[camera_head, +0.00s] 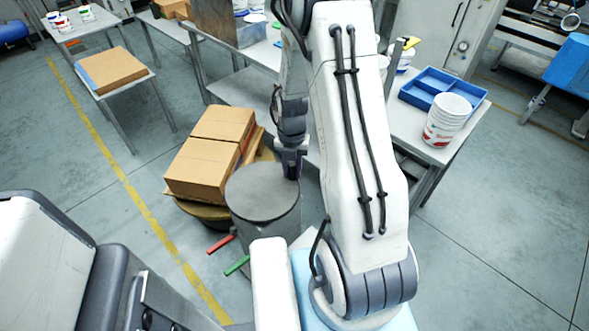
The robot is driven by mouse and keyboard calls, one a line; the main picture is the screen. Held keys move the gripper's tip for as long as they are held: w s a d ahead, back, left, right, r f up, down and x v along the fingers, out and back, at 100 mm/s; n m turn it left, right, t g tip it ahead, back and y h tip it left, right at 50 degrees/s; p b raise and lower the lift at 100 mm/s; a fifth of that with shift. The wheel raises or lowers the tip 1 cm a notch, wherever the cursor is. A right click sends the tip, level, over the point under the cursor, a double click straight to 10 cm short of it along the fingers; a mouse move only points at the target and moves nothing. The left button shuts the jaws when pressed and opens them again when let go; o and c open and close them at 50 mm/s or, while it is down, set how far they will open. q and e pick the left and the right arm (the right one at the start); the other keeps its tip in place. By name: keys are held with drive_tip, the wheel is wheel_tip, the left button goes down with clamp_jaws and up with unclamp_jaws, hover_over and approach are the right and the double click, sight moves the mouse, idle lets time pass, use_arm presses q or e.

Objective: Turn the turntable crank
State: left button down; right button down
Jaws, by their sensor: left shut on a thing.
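My left gripper (291,168) points down at the drum's far right rim. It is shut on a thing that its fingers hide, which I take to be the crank. The crank itself cannot be made out clearly. A red bar (221,244) and a green bar (237,265) stick out low at the drum's near left side. My right gripper is not in view.
Cardboard boxes (207,160) sit on a round base close behind and left of the drum. A side table (455,150) at the right holds a blue tray (425,88) and stacked white tubs (447,120). The floor at left is open, with a yellow line.

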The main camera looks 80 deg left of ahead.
use_arm(q)
drive_tip(key=c, duration=0.7)
unclamp_jaws()
wheel_tip(320, 180, up, 10)
drive_tip(key=shift+r+b, duration=0.2)
drive_tip(key=shift+b, duration=0.5)
